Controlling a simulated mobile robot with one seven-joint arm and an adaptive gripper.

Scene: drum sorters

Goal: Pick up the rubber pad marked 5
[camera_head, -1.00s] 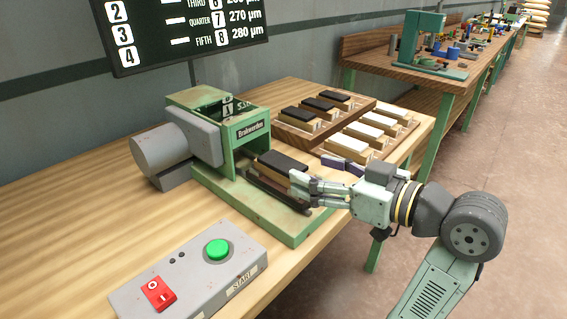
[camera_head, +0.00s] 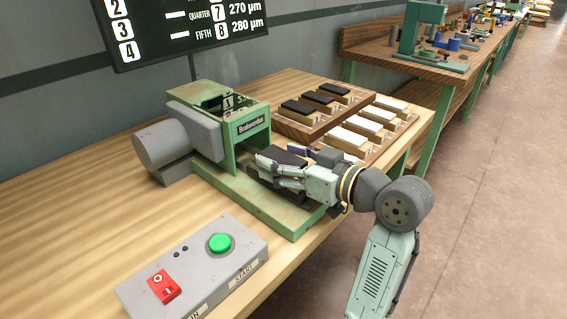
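A black-topped pad (camera_head: 284,157) lies on the slide of the green machine (camera_head: 232,172), just in front of its opening. My gripper (camera_head: 277,158) is at this pad. Its near fingers lie along the pad's near side and a dark finger shows beyond the far side, so it looks open around the pad. Contact cannot be made out, and the fingers hide part of the pad. Several more black pads (camera_head: 318,97) lie on wooden blocks in the raised tray (camera_head: 306,133). No number can be read on any pad.
Pale pads (camera_head: 369,125) lie in a lower tray behind my gripper. A grey control box (camera_head: 197,268) with a green button and a red switch stands at the table's front. The wooden table (camera_head: 80,215) is clear at left. A second bench (camera_head: 385,62) stands at the back right.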

